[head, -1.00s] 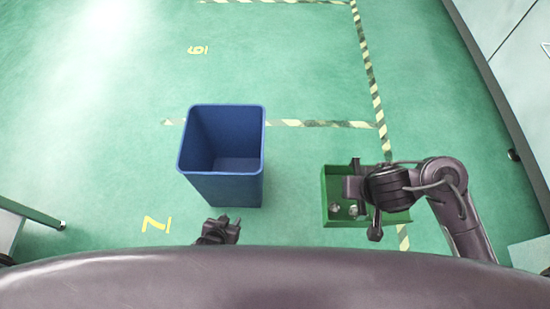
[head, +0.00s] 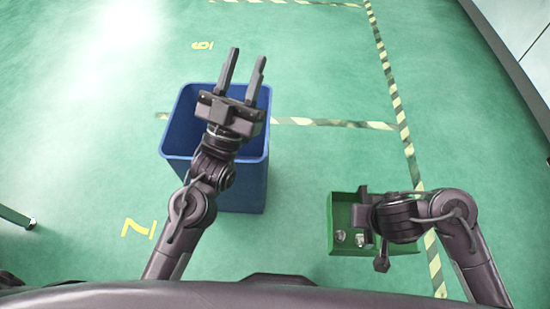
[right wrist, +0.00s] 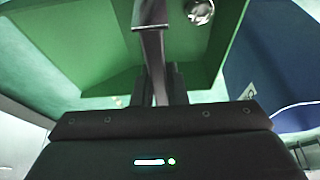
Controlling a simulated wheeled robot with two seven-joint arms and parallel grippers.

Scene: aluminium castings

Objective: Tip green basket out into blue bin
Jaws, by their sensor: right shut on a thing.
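The green basket (head: 344,212) is at the right in the head view, with a few small shiny metal castings (head: 350,238) inside it. My right gripper (head: 366,208) is shut on the basket's wall; in the right wrist view its fingers (right wrist: 152,40) pinch the green basket (right wrist: 90,45), and one shiny casting (right wrist: 199,11) shows inside. The blue bin (head: 253,175) stands upright left of the basket, its top open. My left gripper (head: 243,68) is open and empty, above the bin and partly covering its opening.
The green floor has yellow-black striped lines (head: 400,120) and yellow numbers. A gap of clear floor lies between bin and basket. A pale cabinet (head: 520,40) stands at the upper right. A table edge (head: 15,217) shows at the far left.

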